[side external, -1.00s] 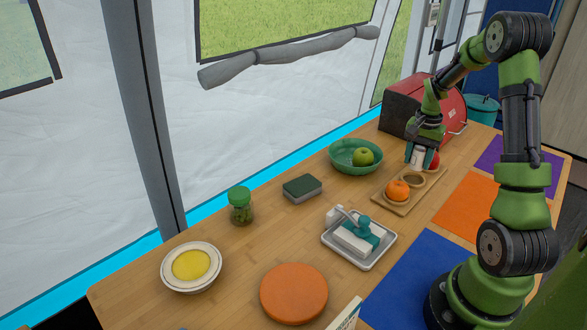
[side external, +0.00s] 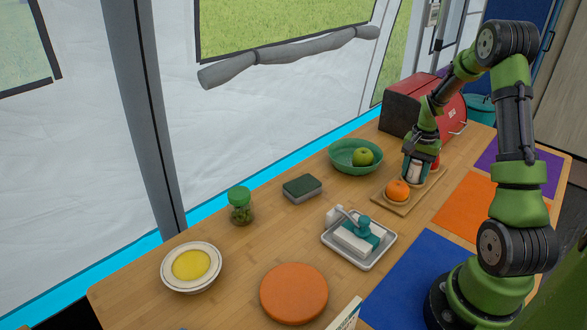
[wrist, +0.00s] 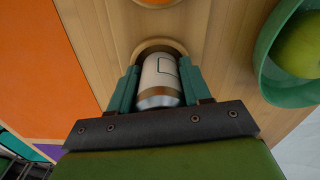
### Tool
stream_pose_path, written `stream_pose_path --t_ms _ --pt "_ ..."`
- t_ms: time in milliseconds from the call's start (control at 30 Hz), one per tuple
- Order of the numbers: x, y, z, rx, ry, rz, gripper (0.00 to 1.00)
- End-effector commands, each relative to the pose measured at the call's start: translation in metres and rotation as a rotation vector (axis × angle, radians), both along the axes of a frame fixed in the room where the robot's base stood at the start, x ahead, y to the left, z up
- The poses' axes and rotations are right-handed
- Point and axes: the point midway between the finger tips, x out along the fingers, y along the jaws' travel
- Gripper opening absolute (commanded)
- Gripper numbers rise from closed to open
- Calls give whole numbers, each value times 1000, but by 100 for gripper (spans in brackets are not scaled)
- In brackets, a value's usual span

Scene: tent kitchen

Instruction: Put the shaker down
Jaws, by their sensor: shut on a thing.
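The shaker (side external: 414,172) is a small white cylinder with a grey-silver end, upright between my fingers. My gripper (wrist: 158,88) is shut on the shaker (wrist: 160,76) from both sides in the wrist view. The shaker's far end is at the middle round hollow of the wooden holder (side external: 404,207). I cannot tell whether it touches the bottom of the hollow. The fingers and the shaker hide most of this hollow in the side view; its rim (wrist: 160,43) shows in the wrist view.
An orange (side external: 397,190) sits in the holder's near hollow and a red fruit (side external: 434,161) at its far end. A green bowl with a green apple (side external: 363,157) stands close on the left. A red bread box (side external: 448,105) is behind. A butter dish (side external: 374,262) stands in front.

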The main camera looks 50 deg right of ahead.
Motion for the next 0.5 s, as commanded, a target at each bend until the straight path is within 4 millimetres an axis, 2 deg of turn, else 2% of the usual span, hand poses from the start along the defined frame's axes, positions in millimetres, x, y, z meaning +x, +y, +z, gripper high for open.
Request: stream_pose_path --t_ms 33,200,500 --pt "0 0 0 0 0 0 49" --pt "0 0 0 0 0 0 73" --pt "0 0 2 -1 -1 1 73"
